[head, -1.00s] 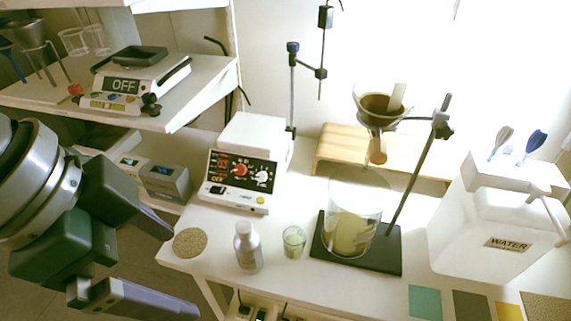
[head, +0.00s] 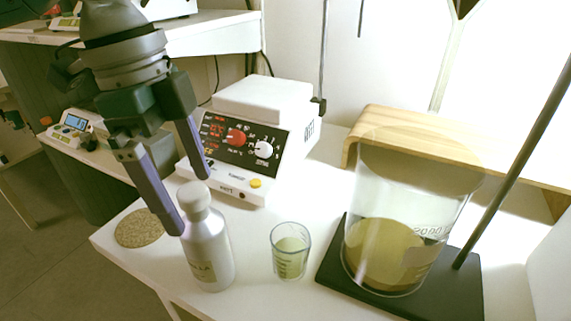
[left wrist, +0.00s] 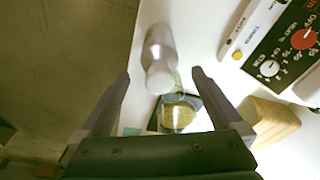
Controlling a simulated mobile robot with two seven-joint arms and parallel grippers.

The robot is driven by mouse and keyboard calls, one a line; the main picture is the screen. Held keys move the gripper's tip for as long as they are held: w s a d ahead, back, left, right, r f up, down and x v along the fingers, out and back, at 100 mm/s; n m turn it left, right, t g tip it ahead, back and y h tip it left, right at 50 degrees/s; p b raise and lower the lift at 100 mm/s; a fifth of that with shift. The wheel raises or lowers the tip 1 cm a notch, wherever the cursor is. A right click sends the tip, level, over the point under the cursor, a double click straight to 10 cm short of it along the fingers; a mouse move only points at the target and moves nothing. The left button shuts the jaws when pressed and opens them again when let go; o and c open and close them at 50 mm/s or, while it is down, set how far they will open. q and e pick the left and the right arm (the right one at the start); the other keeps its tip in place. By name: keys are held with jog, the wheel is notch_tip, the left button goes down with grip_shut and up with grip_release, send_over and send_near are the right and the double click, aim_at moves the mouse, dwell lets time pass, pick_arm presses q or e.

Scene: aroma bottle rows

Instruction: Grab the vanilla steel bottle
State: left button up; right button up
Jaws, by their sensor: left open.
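The steel bottle (head: 207,247) stands upright on the white table, with a rounded cap and a label partly readable as ending in "LA". My left gripper (head: 192,203) is open, with its fingers pointing down just behind and above the bottle; one fingertip shows beside the bottle's cap. In the left wrist view the bottle (left wrist: 159,58) shows ahead of and between the open fingers of the left gripper (left wrist: 160,75), with nothing held. My right gripper is not in view.
A small glass beaker (head: 290,252) stands right of the bottle. A large beaker (head: 385,255) with yellowish liquid sits on a black stand base (head: 335,275). A hotplate device (head: 240,150) stands behind. A round cork mat (head: 139,228) lies near the table's left edge.

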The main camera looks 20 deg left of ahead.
aim_at(206, 229)
pick_arm(q)
jog(key=f, duration=0.2)
jog(key=f+b, duration=0.1)
jog(key=f, duration=0.2)
jog(key=d+f+b, duration=0.1)
jog(key=f, duration=0.2)
jog(key=shift+w, duration=0.1)
jog(key=shift+r, duration=0.1)
jog(key=shift+c, duration=0.4)
jog(key=c, duration=1.3)
jog(key=shift+c, duration=0.6)
jog(key=shift+r, duration=0.15)
